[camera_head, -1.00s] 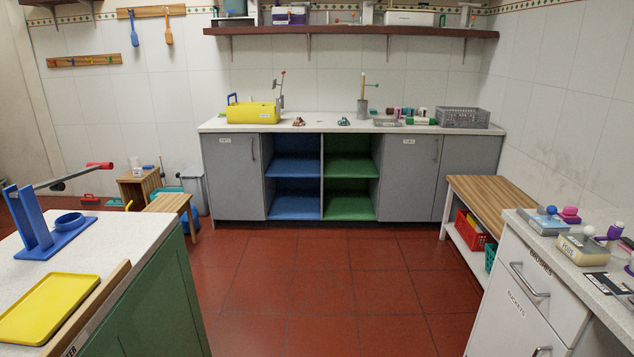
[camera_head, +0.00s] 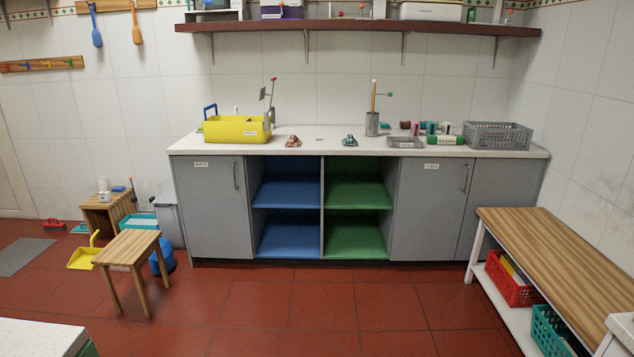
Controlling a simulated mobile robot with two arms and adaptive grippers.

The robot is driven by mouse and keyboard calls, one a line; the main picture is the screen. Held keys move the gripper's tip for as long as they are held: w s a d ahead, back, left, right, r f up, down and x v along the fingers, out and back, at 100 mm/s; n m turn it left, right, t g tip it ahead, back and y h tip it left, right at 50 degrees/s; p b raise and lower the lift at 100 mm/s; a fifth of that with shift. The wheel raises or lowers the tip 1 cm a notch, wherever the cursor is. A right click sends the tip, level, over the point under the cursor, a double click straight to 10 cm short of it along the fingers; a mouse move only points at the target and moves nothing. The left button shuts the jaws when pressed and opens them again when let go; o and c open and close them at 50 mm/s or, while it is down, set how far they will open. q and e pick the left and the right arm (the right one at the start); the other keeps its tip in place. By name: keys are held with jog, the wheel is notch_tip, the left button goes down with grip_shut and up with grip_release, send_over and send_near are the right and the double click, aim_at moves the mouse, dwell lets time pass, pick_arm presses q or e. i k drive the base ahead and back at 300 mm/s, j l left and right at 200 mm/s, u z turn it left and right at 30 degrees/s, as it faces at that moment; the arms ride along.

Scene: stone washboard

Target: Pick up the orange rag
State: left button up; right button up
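An orange-brown crumpled rag (camera_head: 293,141) lies on the white countertop (camera_head: 300,148) at the back, just right of the yellow caddy. A teal crumpled rag (camera_head: 349,140) lies to its right on the same counter. Both are small at this distance. Neither of my grippers shows in the head view.
A yellow caddy (camera_head: 236,128), a grey tool cup (camera_head: 372,124) and a grey crate (camera_head: 497,135) stand on the counter. A wooden stool (camera_head: 133,250) is at the left, a wooden bench (camera_head: 560,250) at the right. The red tiled floor (camera_head: 300,305) between them is clear.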

aim_at(295, 141)
jog(key=i, duration=1.75)
jog(key=i+u, duration=0.25)
jog(key=i, duration=0.2)
jog(key=i+l+u, duration=0.2)
jog(key=i, duration=0.2)
jog(key=i+l+u, duration=0.25)
jog(key=i, duration=0.15)
jog(key=i+l+u, duration=0.2)
jog(key=i, duration=0.2)
